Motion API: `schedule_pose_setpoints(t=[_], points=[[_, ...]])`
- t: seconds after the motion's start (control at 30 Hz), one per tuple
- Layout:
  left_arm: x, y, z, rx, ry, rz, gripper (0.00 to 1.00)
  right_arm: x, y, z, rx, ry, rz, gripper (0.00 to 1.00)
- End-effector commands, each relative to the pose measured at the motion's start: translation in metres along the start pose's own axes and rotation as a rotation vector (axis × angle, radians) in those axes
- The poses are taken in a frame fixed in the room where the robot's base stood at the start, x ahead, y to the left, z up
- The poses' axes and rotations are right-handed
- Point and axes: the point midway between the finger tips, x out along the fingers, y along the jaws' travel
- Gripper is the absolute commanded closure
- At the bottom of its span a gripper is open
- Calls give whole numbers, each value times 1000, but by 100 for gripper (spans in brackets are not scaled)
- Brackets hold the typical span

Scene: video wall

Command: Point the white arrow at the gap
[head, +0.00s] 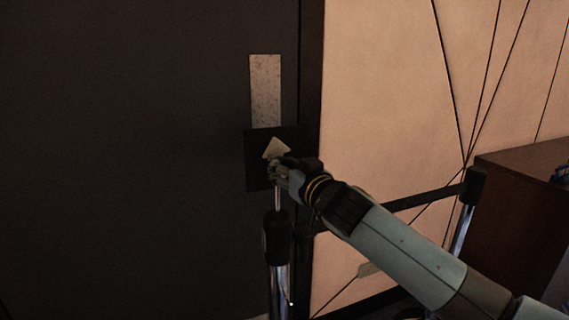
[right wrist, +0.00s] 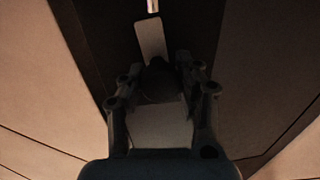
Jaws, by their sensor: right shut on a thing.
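A pale arrow (head: 276,148) is on a dark square plate (head: 258,178) on the dark wall in the head view. Its head points up toward a speckled grey metal strip (head: 265,88) above the plate. My right gripper (head: 281,170) is at the arrow, just below its head, and is shut on it, covering its middle. In the right wrist view, my fingers (right wrist: 160,82) close around a dark part, with a pale piece (right wrist: 151,40) beyond it and a pale patch between the fingers. I cannot tell which thing is the gap. My left gripper is out of view.
A barrier post with a black top (head: 277,238) stands just below my right gripper. A dark belt (head: 425,197) runs right to a second post. A brown cabinet (head: 525,205) stands at the right, before a beige wall (head: 385,90) with dark lines.

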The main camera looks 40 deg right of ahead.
Motion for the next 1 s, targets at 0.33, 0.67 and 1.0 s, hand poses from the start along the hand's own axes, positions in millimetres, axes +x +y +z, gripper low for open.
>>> schedule_pose_setpoints(t=[0.33, 0.67, 1.0], points=[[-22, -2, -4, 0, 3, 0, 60, 0, -1, -2, -306, -32, 5, 100], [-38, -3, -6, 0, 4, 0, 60, 0, -1, -2, -618, -62, 9, 100], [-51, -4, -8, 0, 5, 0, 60, 0, -1, -1, -939, -94, 14, 100]])
